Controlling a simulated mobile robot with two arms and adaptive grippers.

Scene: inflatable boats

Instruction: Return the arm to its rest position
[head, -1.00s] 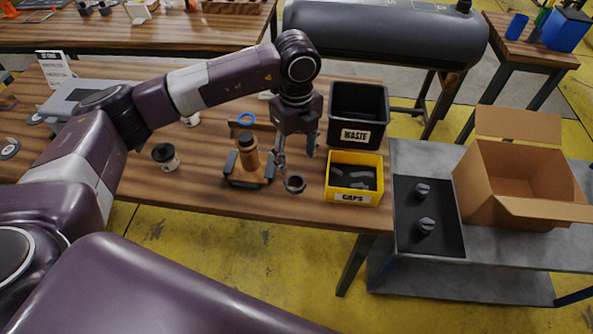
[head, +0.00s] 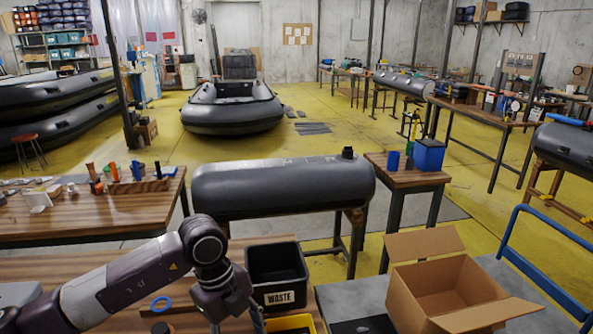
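My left arm comes in from the lower left and bends down at its wrist over the wooden workbench (head: 120,272). Only the upper part of my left gripper (head: 250,318) shows, just left of the black WASTE bin (head: 278,298) and the yellow bin (head: 290,323). Its fingertips are cut off by the bottom edge, so I cannot tell whether it is open or holds anything. My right gripper is out of view.
A blue ring (head: 161,304) lies on the bench. Behind are a grey inflatable tube (head: 282,186) on a stand, a tool bench (head: 90,215) and a boat (head: 232,106).

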